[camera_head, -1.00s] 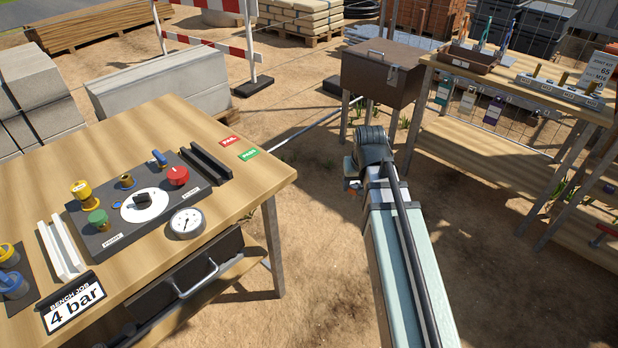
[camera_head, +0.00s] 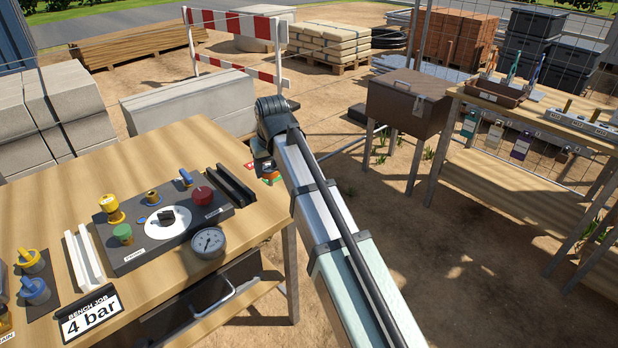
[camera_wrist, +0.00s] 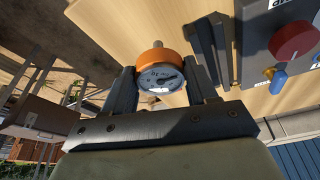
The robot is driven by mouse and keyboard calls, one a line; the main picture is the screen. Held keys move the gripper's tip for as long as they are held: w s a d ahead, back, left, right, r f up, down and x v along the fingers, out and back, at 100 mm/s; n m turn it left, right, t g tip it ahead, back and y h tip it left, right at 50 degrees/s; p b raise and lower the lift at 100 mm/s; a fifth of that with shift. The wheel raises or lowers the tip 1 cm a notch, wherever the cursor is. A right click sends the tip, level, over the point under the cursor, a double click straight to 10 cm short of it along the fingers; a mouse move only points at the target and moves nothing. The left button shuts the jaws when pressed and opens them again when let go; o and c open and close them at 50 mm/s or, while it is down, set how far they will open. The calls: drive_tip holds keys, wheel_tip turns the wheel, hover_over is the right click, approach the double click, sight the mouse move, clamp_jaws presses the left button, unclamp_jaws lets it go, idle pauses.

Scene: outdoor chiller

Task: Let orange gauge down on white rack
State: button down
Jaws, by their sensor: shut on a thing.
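The orange gauge (camera_wrist: 151,57) has an orange rim and a white dial. My gripper (camera_wrist: 161,82) is shut on it, with one dark finger on each side. In the head view a bit of orange shows under my wrist, near the bench's far right corner; the fingers are mostly hidden there. The white rack (camera_head: 93,256) is a pair of parallel white rails on the left part of the wooden bench, left of the dark valve panel. It looks empty and is well left of my gripper. It is not in the wrist view.
The dark panel (camera_head: 135,262) carries a red knob (camera_head: 202,195), green and yellow fittings and a white dial. A black rack (camera_head: 236,186) lies right of it. A silver-rimmed gauge (camera_head: 208,242) stands at the panel's front edge. A "4 bar" sign (camera_head: 90,314) stands in front.

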drive_tip(key=s+a+r+n, duration=0.2)
drive_tip(key=s+a, duration=0.3)
drive_tip(key=a, duration=0.9)
drive_tip(key=s+a+r+n+g+y, duration=0.1)
drive_tip(key=s+a+r+n, duration=0.1)
drive_tip(key=a, duration=1.1)
drive_tip(key=s+a+r+n, duration=0.2)
drive_tip(key=s+a, duration=0.5)
drive_tip(key=a, duration=0.7)
drive_tip(key=shift+s+a+r+n+g+y, duration=0.1)
drive_tip(key=shift+s+a+n+g+y, duration=0.25)
drive_tip(key=shift+n, duration=0.55)
drive_tip(key=s+a+f+n, duration=0.1)
drive_tip(key=s+a+f, duration=0.1)
drive_tip(key=s+a, duration=0.5)
drive_tip(key=shift+a+n, duration=0.2)
drive_tip(key=shift+n, duration=0.2)
drive_tip(key=shift+g, duration=0.25)
drive_tip(key=shift+w+f, duration=0.1)
drive_tip(key=shift+f, duration=2.35)
drive_tip(key=shift+f, duration=0.35)
